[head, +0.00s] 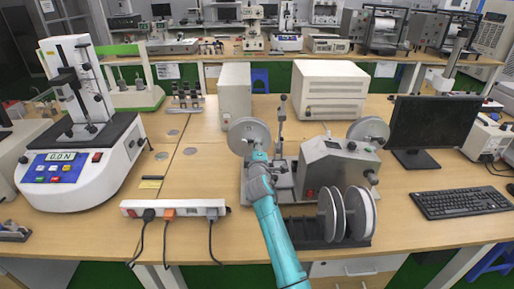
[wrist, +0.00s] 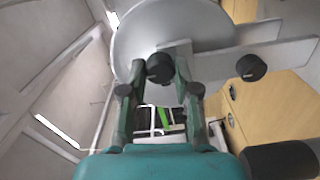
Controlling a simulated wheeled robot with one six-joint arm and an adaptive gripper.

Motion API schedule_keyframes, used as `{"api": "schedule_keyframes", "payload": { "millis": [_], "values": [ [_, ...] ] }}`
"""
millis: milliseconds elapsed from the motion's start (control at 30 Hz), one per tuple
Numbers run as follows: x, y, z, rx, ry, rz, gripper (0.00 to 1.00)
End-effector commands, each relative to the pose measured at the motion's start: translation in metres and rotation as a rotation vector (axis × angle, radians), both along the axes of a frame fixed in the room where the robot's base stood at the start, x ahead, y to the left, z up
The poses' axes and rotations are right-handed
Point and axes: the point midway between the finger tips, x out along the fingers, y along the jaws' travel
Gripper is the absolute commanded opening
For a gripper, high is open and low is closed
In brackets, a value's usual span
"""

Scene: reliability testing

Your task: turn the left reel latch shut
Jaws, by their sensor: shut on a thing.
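The left reel (head: 247,128) is a grey disc on the left side of the grey bench machine (head: 340,163). My gripper (head: 258,153) is at its hub side, in front of the lower part of the disc. In the wrist view the disc (wrist: 208,22) fills the top, and a small black knob (wrist: 159,67), which looks like the reel latch, sits between the fingertips of my gripper (wrist: 160,72). The fingers are closed on this knob. Its exact turn angle cannot be told. In the head view my gripper hides the latch.
A second reel (head: 369,130) is at the machine's right. A rack of discs (head: 348,214) stands in front. A power strip (head: 174,208) lies front left, and a monitor (head: 432,124) stands right. In the wrist view a metal arm with a black knob (wrist: 251,67) is close by.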

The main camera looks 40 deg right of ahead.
Motion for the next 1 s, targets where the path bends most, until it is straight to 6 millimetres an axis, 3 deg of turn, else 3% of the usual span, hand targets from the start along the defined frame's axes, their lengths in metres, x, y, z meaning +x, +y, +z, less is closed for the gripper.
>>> {"api": "schedule_keyframes", "payload": {
  "millis": [200, 233, 333, 733, 1000],
  "values": [
    [0.000, 0.001, -0.001, 0.000, 0.001, 0.001, 0.00],
    [0.000, 0.001, -0.001, 0.000, 0.001, 0.001, 0.33],
    [0.000, 0.001, -0.001, 0.000, 0.001, 0.001, 0.56],
    [-0.004, 0.003, -0.001, 0.000, 0.001, 0.001, 0.56],
    [-0.040, 0.028, -0.002, 0.002, 0.001, 0.003, 0.56]
  ]
}}
